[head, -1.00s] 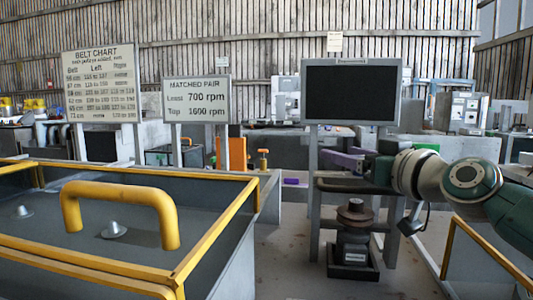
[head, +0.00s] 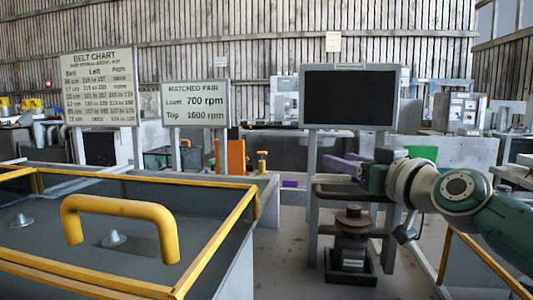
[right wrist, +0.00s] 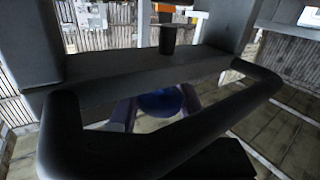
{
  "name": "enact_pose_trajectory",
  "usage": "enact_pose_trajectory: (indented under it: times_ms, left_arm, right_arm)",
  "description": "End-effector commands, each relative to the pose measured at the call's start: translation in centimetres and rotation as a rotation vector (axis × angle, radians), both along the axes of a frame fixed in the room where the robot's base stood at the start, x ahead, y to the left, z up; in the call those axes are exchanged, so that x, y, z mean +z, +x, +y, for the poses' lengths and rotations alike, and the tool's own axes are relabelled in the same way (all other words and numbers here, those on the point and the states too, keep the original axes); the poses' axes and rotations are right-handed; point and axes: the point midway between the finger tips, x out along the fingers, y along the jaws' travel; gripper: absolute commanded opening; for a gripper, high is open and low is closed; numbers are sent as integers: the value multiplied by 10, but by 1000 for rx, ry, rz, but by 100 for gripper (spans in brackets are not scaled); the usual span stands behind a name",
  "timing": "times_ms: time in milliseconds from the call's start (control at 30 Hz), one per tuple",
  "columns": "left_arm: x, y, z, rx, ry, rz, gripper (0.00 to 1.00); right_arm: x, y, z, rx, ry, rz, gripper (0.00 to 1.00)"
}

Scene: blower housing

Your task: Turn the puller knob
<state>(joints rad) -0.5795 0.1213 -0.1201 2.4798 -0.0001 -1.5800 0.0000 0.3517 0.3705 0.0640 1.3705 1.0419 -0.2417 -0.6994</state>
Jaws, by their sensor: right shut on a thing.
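My right gripper (head: 345,166), with purple fingers, reaches in from the right below the black screen, at the grey frame. In the right wrist view its fingers (right wrist: 157,108) stand on either side of a round blue knob (right wrist: 160,101). The gripper is shut on this knob, seen beyond a dark bar. The dark bar and the grey beam hide part of the hold, and the knob's turn angle cannot be read. The knob is not clearly visible in the head view. My left gripper is not in view.
A black screen (head: 349,97) stands above the grey frame. A dark stepped pulley (head: 353,220) stands on a base below the gripper. A yellow-edged housing (head: 215,245) with a yellow handle (head: 120,212) fills the lower left. Bare floor shows between the housing and frame.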

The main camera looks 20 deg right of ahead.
Motion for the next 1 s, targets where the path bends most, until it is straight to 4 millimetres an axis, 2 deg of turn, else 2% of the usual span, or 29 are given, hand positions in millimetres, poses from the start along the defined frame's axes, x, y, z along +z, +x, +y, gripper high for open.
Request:
enact_pose_trajectory:
  times_ms: [33,300,500,633,767,1000]
  left_arm:
    - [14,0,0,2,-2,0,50]
    - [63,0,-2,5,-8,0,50]
    - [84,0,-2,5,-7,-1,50]
    - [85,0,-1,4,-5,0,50]
    - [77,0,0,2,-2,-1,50]
    - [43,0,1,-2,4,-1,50]
  right_arm:
    - [6,0,1,-22,5,2,0]
    - [9,0,-4,-219,10,5,0]
    - [5,-2,-8,-407,11,4,0]
    - [2,-3,-11,-530,11,2,0]
    - [-2,-4,-15,-653,11,1,0]
    - [-7,-8,-21,-868,8,-2,0]
